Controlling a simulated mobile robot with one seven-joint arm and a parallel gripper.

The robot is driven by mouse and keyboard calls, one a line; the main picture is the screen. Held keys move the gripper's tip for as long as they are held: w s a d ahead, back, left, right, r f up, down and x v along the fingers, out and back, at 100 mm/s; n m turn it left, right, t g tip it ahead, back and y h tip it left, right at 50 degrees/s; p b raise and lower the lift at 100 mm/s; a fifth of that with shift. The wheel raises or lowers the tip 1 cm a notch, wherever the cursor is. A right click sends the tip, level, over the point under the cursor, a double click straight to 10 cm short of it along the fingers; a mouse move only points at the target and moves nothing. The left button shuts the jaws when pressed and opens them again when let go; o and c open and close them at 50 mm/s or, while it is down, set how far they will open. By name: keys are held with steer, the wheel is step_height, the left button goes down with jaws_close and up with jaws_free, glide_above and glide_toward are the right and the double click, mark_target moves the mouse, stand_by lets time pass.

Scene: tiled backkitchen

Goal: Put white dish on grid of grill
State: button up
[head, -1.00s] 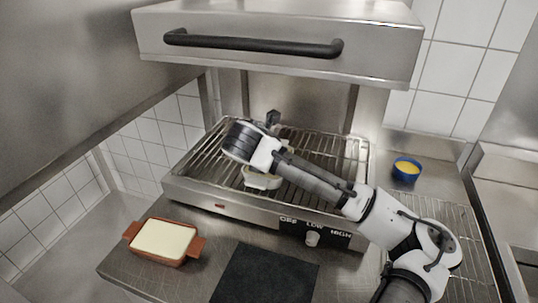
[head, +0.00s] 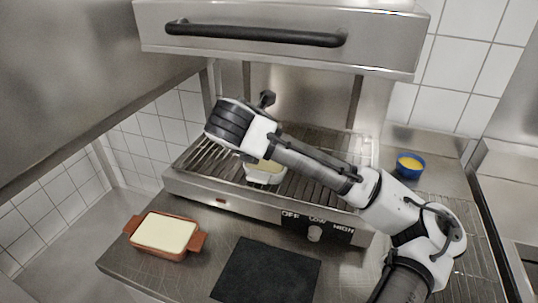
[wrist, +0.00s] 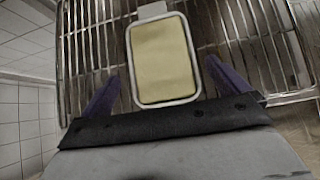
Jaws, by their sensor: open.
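The white dish (head: 264,176) with a pale yellow filling rests on the grid (head: 318,152) of the grill, near its front edge. In the wrist view the dish (wrist: 164,60) shows from above with the grid bars (wrist: 235,30) around it. My gripper (wrist: 165,88) is open, with one dark finger on each side of the dish's near end and a gap to each. In the head view my wrist is raised above and left of the dish and hides part of the grid; the fingers are hidden there.
The grill's raised hood (head: 290,25) with a black handle hangs above the arm. A brown dish (head: 165,235) sits on the counter at front left, beside a black mat (head: 268,272). A blue bowl (head: 409,166) stands right of the grill.

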steer(key=v, duration=0.5)
steer(key=shift+w, duration=0.1)
stand_by(2.1)
